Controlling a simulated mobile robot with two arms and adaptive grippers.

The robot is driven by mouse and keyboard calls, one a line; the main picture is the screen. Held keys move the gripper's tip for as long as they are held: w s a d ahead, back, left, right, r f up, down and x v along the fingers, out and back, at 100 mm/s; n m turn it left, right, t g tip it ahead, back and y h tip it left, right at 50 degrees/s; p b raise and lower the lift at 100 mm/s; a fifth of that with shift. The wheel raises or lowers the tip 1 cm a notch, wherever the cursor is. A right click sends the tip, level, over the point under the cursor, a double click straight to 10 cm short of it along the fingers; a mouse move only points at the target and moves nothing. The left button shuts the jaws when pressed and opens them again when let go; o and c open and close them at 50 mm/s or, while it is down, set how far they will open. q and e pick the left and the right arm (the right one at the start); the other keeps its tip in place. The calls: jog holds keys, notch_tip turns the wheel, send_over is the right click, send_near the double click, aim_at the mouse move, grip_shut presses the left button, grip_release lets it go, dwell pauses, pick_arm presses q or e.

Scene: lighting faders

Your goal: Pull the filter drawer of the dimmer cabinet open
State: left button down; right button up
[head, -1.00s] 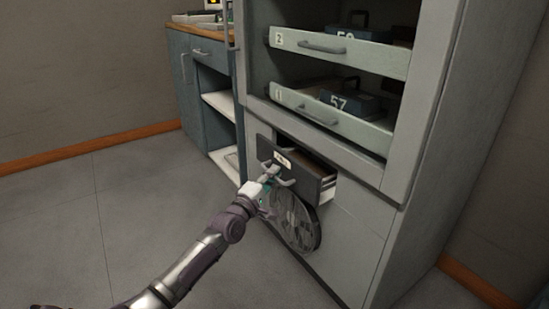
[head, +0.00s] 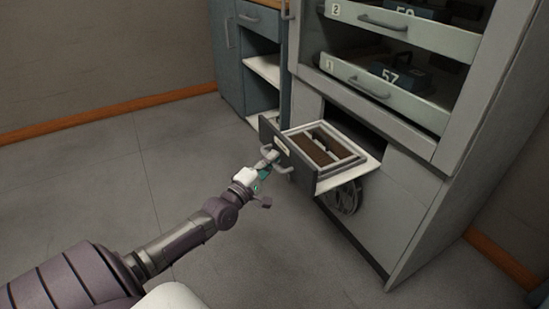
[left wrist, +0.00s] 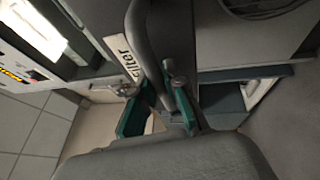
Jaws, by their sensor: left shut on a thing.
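The filter drawer (head: 289,166) of the grey dimmer cabinet (head: 408,205) stands well out from its opening. Its dark front has a bar handle (head: 280,163) and a pale label, which reads "filter" in the left wrist view (left wrist: 123,57). A light frame with brown panels (head: 325,143) lies inside the drawer. My left gripper (head: 269,160) is shut on the drawer handle; in the left wrist view its green-padded fingers (left wrist: 163,108) are at the handle bar (left wrist: 148,45). My right gripper is not in view.
Shelf trays marked 2 (head: 405,28) and 1 (head: 385,90) with dark numbered units are above the drawer. A round fan grille (head: 346,197) is below it. A blue-grey counter unit (head: 241,60) stands at the left. The floor (head: 75,175) at the left is clear.

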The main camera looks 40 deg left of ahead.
pick_arm(q)
jog(key=shift+s, duration=0.15)
jog(key=c, duration=1.5)
grip_release()
jog(key=shift+o, duration=0.2)
jog(key=s+f, duration=0.2)
jog(key=s, duration=0.9)
jog(key=shift+s, duration=0.4)
